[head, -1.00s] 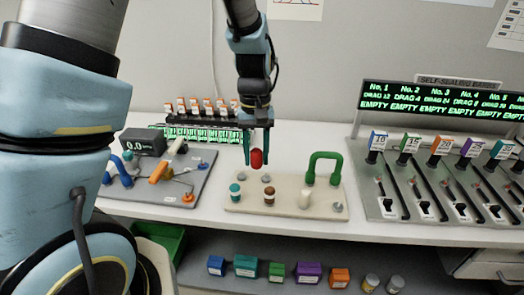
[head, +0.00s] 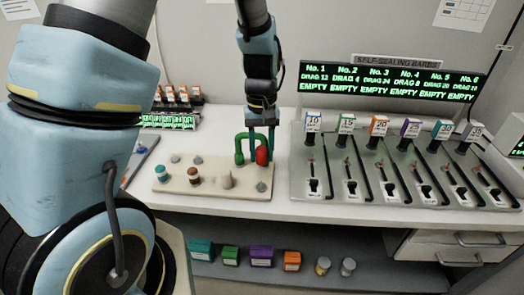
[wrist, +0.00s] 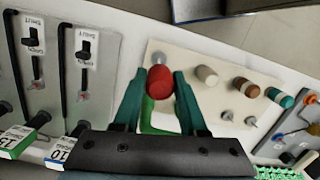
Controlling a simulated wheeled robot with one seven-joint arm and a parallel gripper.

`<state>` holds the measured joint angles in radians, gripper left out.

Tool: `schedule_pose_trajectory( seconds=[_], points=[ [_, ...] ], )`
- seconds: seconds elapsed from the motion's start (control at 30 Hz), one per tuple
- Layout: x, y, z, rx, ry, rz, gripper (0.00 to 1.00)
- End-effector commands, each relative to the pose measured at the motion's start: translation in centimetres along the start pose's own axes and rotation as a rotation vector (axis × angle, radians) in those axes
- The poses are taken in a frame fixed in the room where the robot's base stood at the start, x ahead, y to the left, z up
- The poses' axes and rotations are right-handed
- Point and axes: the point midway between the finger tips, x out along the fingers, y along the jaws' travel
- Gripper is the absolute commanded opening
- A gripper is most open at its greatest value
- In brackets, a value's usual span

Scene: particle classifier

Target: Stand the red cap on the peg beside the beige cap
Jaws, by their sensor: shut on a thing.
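My gripper (head: 257,151) is shut on the red cap (head: 262,156), which it holds above the right end of the beige board (head: 208,189). The red cap also shows between the teal fingers in the wrist view (wrist: 160,81). The beige cap (head: 227,180) stands on the board's front row, and it shows right of the red cap in the wrist view (wrist: 206,75). A bare grey peg (head: 261,186) is to the right of the beige cap. In the wrist view its tip (wrist: 158,58) shows just beyond the red cap, which hides part of it.
A green arch handle (head: 240,147) rises from the board close to my fingers. A teal cap (head: 161,173) and a brown cap (head: 194,176) stand left of the beige cap. Two bare pegs (head: 197,159) are at the back left. A lever panel (head: 400,190) stands to the right.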

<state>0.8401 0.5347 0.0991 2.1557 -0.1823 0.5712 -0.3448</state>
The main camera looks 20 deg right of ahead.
Motion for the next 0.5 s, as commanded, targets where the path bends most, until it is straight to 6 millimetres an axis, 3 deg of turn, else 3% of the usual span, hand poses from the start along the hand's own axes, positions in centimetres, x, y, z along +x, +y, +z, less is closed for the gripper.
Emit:
schedule_pose_trajectory(
  seconds=[0.23, 0.5],
  points=[
    [-0.1, 0.0, 0.0, 0.029, 0.001, -0.003, 0.00],
    [1.9, 0.0, -0.2, 0.026, 0.000, -0.003, 0.00]
  ],
)
